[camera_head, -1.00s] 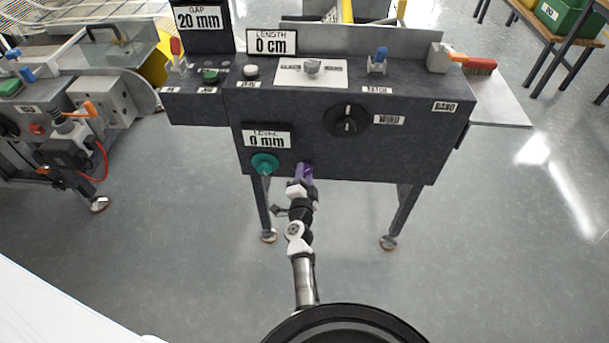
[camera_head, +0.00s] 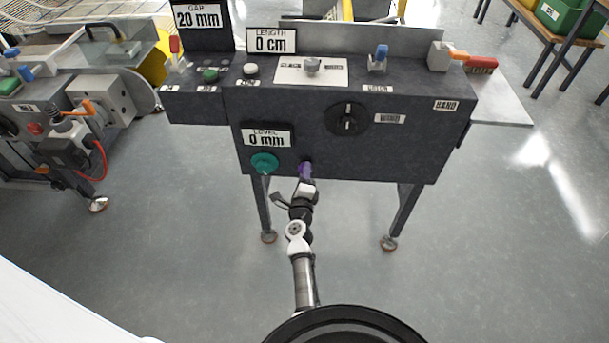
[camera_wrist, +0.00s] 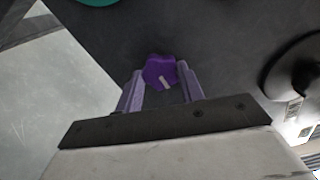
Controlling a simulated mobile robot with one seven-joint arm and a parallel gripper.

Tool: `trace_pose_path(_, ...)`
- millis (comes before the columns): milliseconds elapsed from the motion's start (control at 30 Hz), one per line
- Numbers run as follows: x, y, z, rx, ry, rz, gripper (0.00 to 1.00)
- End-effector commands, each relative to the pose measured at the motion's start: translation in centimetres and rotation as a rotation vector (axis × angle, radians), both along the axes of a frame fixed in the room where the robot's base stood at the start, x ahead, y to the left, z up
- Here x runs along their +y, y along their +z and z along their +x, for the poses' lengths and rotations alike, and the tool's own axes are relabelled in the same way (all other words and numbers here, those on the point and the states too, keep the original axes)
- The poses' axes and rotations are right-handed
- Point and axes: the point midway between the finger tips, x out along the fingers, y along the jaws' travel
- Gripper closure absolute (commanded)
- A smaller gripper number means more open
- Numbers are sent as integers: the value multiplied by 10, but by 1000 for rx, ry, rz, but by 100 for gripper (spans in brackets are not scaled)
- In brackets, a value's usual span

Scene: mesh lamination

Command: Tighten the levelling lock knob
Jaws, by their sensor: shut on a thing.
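The purple lock knob (camera_wrist: 159,70) with a pale pointer mark sits between the two lavender fingers of my gripper (camera_wrist: 160,78) in the wrist view. The fingers are shut on it from both sides. In the head view the knob (camera_head: 306,169) shows small at the lower front of the dark machine panel, and my gripper (camera_head: 305,180) reaches up to it from below, partly hiding it. The teal levelling knob (camera_head: 264,163) is just left of it, below the level display (camera_head: 267,138), which reads 0 mm.
A second machine (camera_head: 75,135) stands at the left. The grey floor (camera_head: 470,250) at the right is clear.

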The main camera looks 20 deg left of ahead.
Motion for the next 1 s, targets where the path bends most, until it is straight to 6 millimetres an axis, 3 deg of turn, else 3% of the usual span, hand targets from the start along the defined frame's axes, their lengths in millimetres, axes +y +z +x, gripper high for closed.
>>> trace_pose_path(667,0,2,1,16,0,66,85)
trace_pose_path(700,0,2,1,16,-1,66,60)
trace_pose_path(867,0,2,1,16,-1,65,40)
trace_pose_path(1000,0,1,1,16,-1,64,40)
